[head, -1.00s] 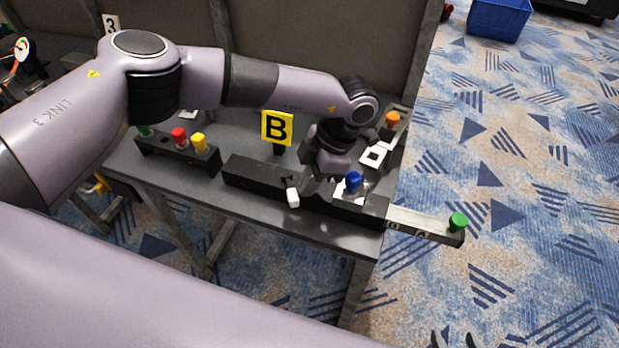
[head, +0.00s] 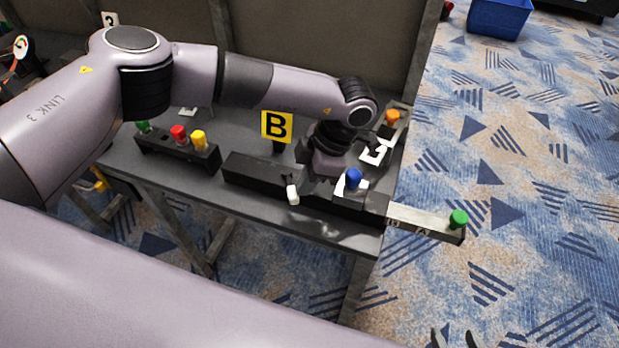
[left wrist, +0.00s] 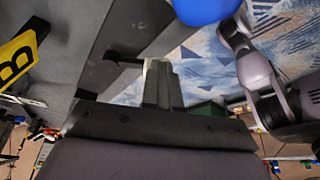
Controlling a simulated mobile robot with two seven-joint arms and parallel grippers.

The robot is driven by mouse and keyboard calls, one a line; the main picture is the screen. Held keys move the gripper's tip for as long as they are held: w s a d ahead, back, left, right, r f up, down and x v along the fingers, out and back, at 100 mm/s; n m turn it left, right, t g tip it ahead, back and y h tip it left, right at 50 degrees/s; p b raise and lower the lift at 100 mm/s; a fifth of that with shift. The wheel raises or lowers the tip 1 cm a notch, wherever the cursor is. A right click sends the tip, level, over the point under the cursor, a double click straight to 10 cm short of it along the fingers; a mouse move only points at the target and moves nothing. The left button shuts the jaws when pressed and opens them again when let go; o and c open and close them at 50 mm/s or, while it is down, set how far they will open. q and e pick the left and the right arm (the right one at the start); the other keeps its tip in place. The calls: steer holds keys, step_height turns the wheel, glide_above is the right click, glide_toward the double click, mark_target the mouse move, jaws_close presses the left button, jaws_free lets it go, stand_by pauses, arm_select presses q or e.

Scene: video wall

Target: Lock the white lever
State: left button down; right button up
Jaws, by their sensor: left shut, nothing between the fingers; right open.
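The white lever (head: 293,195) sticks out at the front of a black block (head: 252,172) on the grey table, below the yellow B sign (head: 277,126). My left gripper (head: 314,186) is shut and empty, pointing down just right of the lever over the block. Its fingertips are partly hidden in the head view. The left wrist view shows its closed fingers (left wrist: 162,85) with a dark bar beside them; I cannot tell whether they touch. My right gripper (head: 455,340) shows only its two spread tips at the bottom edge, open, far from the lever.
A blue knob (head: 354,178) stands close right of my left gripper. An orange knob (head: 392,116) is behind it, and a green knob (head: 458,218) sits on a bar past the table edge. Red (head: 178,133) and yellow (head: 199,140) knobs stand left.

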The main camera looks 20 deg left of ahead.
arm_select(q)
steer(key=shift+s+a+m, duration=0.1)
steer(key=shift+s+m, duration=0.05)
steer(key=shift+m, duration=0.25)
steer(key=shift+s+a+f+m+t+b, duration=0.1)
steer(key=shift+s+a+m+t+b, duration=0.55)
steer(key=shift+m, duration=0.65)
steer(key=a+m+t+b, duration=0.1)
steer(key=m, duration=0.1)
steer(key=s+a+m+t+b, duration=0.1)
steer(key=a+m+b, duration=0.1)
steer(key=m, duration=0.1)
steer(key=a+m+t+b, duration=0.1)
steer(key=m+b, duration=0.1)
steer(key=m, duration=0.1)
steer(key=shift+s+a, duration=0.25)
steer(key=shift+a, duration=0.15)
steer(key=shift+w, duration=0.1)
steer(key=shift+w+d+b, duration=0.4)
steer(key=shift+w, duration=0.25)
